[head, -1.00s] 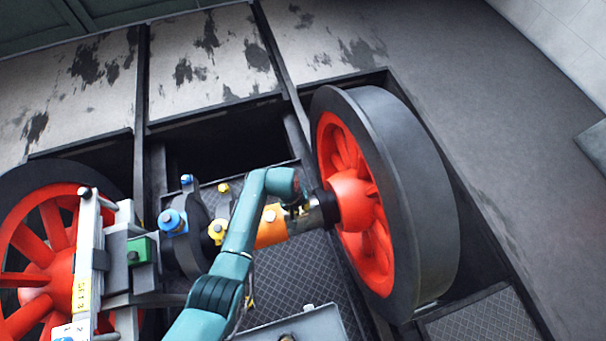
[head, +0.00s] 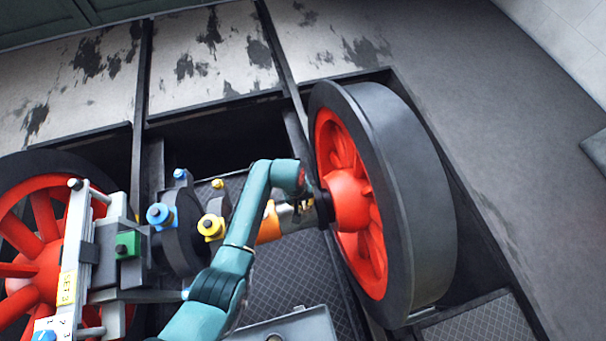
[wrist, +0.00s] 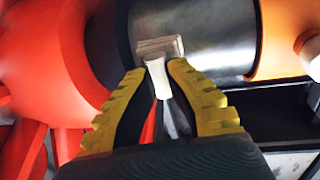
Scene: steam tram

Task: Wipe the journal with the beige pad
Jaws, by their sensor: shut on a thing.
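My gripper (wrist: 159,72) is shut on the white handle (wrist: 158,79) of the beige pad (wrist: 159,47) in the wrist view. The pad lies against the shiny grey metal journal (wrist: 216,40), near its left end by the black collar. The journal (head: 291,217) also shows in the head view, between an orange section and the red hub of the right wheel. My arm partly covers it there. The pad is hidden or too small to make out in the head view.
A large black-rimmed red wheel (head: 413,190) stands right of the journal, its red hub close to my gripper. The orange section (head: 268,226) lies left. Dark pits surround the wheels.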

